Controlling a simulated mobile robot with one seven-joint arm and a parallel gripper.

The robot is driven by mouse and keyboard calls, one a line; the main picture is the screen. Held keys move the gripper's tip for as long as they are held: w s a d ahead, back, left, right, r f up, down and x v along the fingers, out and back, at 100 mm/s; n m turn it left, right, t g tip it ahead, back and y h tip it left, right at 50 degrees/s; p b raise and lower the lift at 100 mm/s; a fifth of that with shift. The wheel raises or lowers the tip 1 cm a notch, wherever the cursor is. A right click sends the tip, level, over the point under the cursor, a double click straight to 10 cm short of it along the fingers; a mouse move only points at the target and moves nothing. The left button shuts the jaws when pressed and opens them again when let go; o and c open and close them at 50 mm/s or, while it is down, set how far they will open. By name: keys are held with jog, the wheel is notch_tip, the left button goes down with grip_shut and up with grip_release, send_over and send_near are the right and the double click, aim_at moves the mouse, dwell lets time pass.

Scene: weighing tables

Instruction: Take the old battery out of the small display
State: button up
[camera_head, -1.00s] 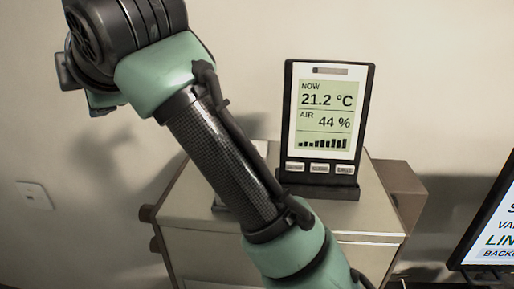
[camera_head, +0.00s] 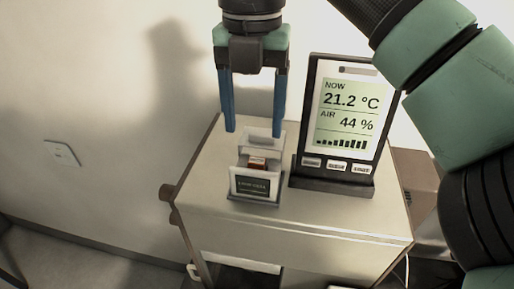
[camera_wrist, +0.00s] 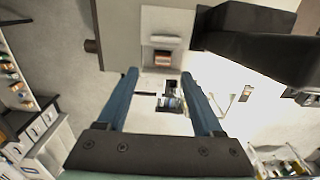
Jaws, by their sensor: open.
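The small display (camera_head: 345,115) is a black-framed panel standing upright on a cabinet top. It reads 21.2 °C and 44 % and has several buttons below. It is partly visible as a dark shape in the wrist view (camera_wrist: 262,42). No battery of the display shows from its front. My gripper (camera_head: 253,132) is open and points down left of the display, above a small holder, with nothing seen between its blue fingers. The fingers also show in the wrist view (camera_wrist: 158,74).
The small holder (camera_head: 256,199) has a dark label and a copper-coloured piece (camera_head: 257,163) in it; it also shows in the wrist view (camera_wrist: 160,42). The cabinet top (camera_head: 219,170) is clear left of the holder. A brown box (camera_head: 418,172) stands right of the cabinet.

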aim_at(257, 160)
jog(key=shift+s+f, duration=0.1)
jog(key=shift+f, duration=0.7)
jog(key=f+p, duration=0.2)
jog(key=f, duration=0.2)
jog(key=shift+s+d+f+p, duration=0.1)
jog(key=shift+d+f+p, duration=0.15)
jog(key=shift+f+p, duration=0.15)
jog(key=shift+f, duration=0.35)
grip_shut()
